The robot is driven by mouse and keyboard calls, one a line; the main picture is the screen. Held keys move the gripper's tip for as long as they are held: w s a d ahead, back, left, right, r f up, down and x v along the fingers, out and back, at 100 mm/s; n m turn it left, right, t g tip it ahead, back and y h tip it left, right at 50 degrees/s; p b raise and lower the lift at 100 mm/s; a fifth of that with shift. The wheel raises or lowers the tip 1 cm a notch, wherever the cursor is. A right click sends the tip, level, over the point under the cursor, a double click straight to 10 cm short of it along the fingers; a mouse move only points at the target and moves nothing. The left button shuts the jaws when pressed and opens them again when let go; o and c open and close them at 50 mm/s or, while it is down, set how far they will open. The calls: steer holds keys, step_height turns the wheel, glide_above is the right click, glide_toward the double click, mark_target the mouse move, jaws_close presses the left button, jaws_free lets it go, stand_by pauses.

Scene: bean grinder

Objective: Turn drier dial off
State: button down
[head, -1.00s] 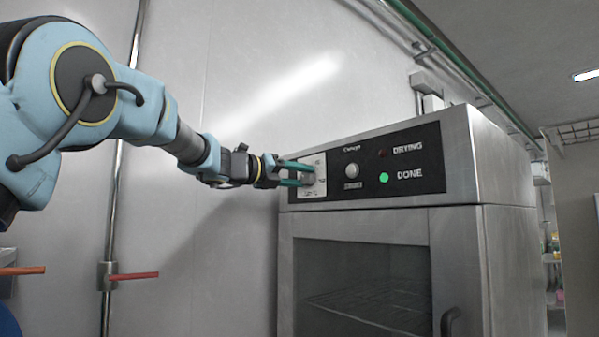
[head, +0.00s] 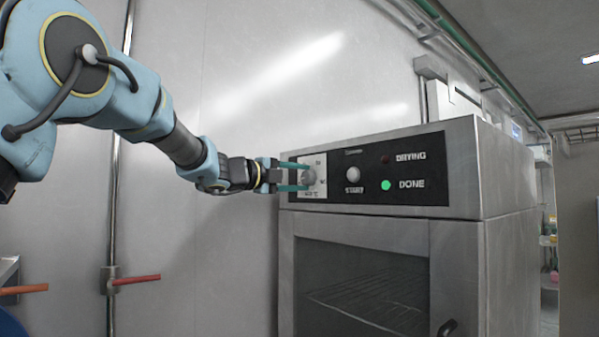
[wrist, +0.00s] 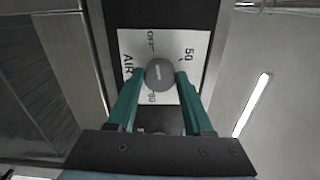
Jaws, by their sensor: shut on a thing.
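The drier (head: 465,262) is a steel cabinet with a black control panel on its upper front. Its grey round dial (head: 309,177) sits on a white plate at the panel's left end. In the wrist view the dial (wrist: 159,74) lies between the two green fingertips, on the white plate (wrist: 131,42) with OFF, 50 and AIR markings. My gripper (head: 305,177) is shut on the dial from its sides; it also shows in the wrist view (wrist: 160,75). A pale mark on the dial's face is visible, but its exact setting is hard to tell.
Right of the dial are a START button (head: 352,174), a dark DRYING lamp (head: 385,159) and a lit green DONE lamp (head: 386,185). A wall pipe with a red lever (head: 137,280) is at the left. The drier's door (head: 362,285) is closed.

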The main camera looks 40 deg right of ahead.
steer(key=shift+n, duration=0.6)
steer(key=shift+c, duration=1.5)
jaws_free()
steer(key=a+b, duration=0.3)
steer(key=a, duration=0.8)
steer(key=shift+w, duration=0.35)
